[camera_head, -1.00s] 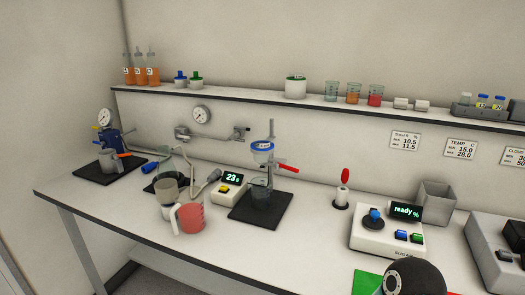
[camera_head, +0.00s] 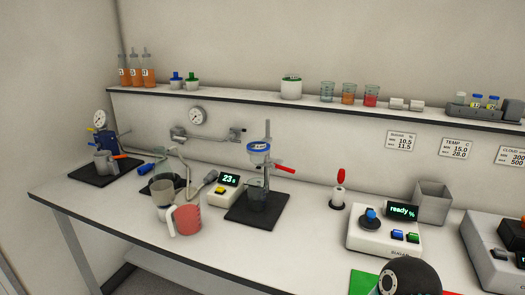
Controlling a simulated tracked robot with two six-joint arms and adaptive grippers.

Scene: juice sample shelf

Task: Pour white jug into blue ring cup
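A jug (camera_head: 187,219) with a pale handle on its left side stands upright on the bench, left of centre near the front. Pinkish-red juice fills much of it. It is the only handled jug I make out clearly. A cup with a blue ring (camera_head: 259,148) is held on a metal stand, above a clear beaker (camera_head: 257,198) on a black mat (camera_head: 240,214). The cup's inside is too small to read. Neither gripper's fingers show. Only a dark rounded part of mine shows at the bottom right, well away from the jug and cup.
A display reading 23 (camera_head: 229,180) stands between jug and stand. A red lever (camera_head: 284,168) sticks out right of the cup. A "ready %" device (camera_head: 385,234) stands at the right. The bench front (camera_head: 270,252) is clear.

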